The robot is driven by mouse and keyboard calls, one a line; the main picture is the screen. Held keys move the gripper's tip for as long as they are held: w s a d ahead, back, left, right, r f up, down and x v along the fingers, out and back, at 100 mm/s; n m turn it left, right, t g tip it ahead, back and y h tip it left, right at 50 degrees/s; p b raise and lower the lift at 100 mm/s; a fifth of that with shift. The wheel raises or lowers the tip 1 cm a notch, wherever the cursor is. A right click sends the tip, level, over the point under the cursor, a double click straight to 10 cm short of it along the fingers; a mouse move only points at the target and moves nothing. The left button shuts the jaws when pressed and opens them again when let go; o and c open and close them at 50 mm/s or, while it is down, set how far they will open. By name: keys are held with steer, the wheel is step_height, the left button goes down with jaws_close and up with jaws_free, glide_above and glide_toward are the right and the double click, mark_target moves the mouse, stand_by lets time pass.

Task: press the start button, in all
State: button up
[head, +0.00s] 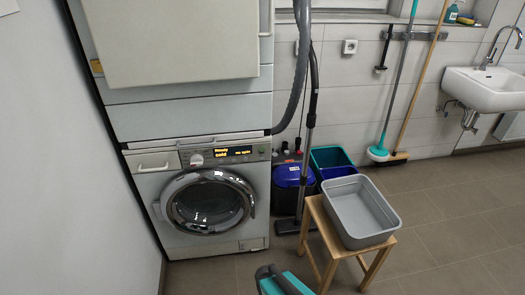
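The lower machine (258,222) of the stack stands at the left, its round glass door (208,203) shut. Its control panel (220,155) runs along the top front. The panel has a round knob (196,159) and a dark display (234,151) with lit yellow text, too small to read surely. Small controls sit around the display, but I cannot tell which one is the start button. I see no gripper fingers. A teal and dark piece at the bottom edge may be part of my arm.
A grey basin (366,190) stands on a wooden stool (318,228) right of the machine. Behind are a blue-lidded bin (293,176), a teal tub (331,156) and a vacuum tube (309,120). A sink (487,89) hangs far right. The floor at front right is clear.

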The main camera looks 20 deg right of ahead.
jaws_close()
stand_by(1.3)
